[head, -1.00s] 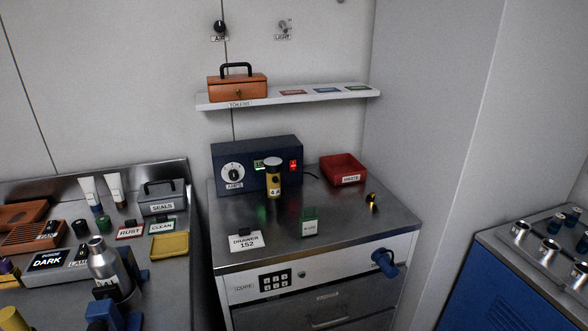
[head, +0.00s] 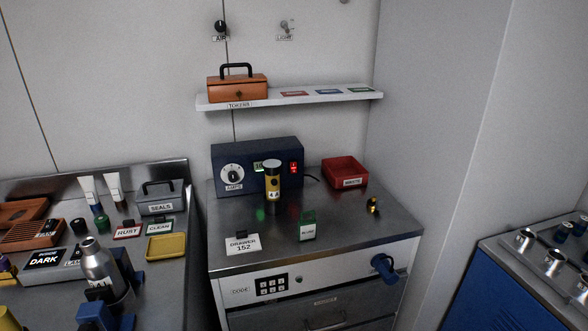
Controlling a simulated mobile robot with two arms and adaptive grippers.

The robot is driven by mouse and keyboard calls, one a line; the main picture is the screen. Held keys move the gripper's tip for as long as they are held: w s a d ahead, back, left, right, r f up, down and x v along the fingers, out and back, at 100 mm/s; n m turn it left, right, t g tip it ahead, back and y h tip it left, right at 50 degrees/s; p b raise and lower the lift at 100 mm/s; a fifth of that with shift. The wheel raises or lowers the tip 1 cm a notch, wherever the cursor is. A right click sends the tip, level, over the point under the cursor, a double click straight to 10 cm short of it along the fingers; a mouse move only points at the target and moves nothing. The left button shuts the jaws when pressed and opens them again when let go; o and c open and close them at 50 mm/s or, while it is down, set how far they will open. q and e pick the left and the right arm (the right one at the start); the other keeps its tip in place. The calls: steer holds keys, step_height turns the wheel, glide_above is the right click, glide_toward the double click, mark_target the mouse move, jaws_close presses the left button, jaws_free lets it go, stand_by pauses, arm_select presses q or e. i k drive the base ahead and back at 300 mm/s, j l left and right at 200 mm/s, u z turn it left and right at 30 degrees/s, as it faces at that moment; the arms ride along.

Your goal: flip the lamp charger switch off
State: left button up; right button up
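The charger (head: 256,158) is a dark blue box at the back of the metal-topped cabinet, with a white dial (head: 233,176) marked AMPS, a small green display (head: 258,166) and a red-lit rocker switch (head: 294,168) at its right end. I cannot tell the switch's tilt at this size. A yellow and black lamp (head: 272,183) with a label reading 4 A stands upright before the charger and partly hides the display; the switch is unobstructed. Neither of my grippers is in view.
A red tray (head: 344,171) and a small brass-coloured item (head: 373,205) are to the right. A shelf (head: 330,97) runs above. The left bench (head: 172,246) is crowded, with a metal bottle (head: 98,265).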

mark_target(293, 164)
steer(key=i+l+u, duration=0.35)
steer(key=l, duration=0.25)
steer(key=i+l+u, duration=0.2)
steer(key=l, duration=0.15)
steer(key=l+u, duration=0.15)
steer(key=l, duration=0.2)
steer(key=l+u, duration=0.2)
steer(key=l, duration=0.15)
steer(key=i, duration=0.05)
